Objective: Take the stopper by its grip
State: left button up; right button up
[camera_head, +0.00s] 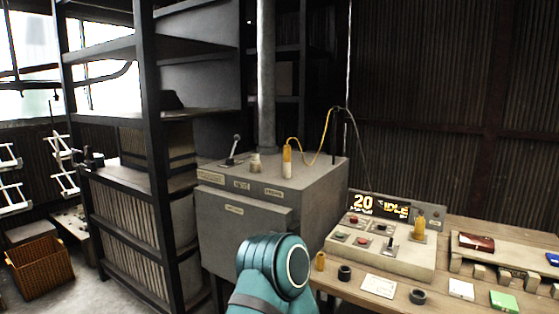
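I cannot tell for certain which thing is the stopper. A small pale plug-like piece (256,163) stands upright on top of the grey cabinet (245,237). Beside it to the right stands a yellow and white handle (287,157) with a yellow cable running from its top. A small yellow piece (320,261) stands on the wooden table (340,288), left of the control panel. A teal arm link of mine fills the bottom middle and hides the cabinet's lower right part. Neither of my grippers shows.
A control panel (385,252) with buttons, a lever and a yellow piece (420,224) sits on the table. Black rings (345,273) and a white card (379,286) lie before it. A dark shelf rack (150,150) stands left, a wicker basket (40,268) on the floor.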

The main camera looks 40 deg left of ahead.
aim_at(255, 158)
jog(key=j+z, duration=0.5)
jog(key=j, duration=0.45)
jog(key=j+z, duration=0.1)
jog(key=j, duration=0.4)
jog(key=k+j, duration=0.15)
jog(key=j, duration=0.3)
jog(key=k+j+z, duration=0.15)
jog(key=j, duration=0.35)
jog(key=j+z, duration=0.1)
jog(key=j, duration=0.4)
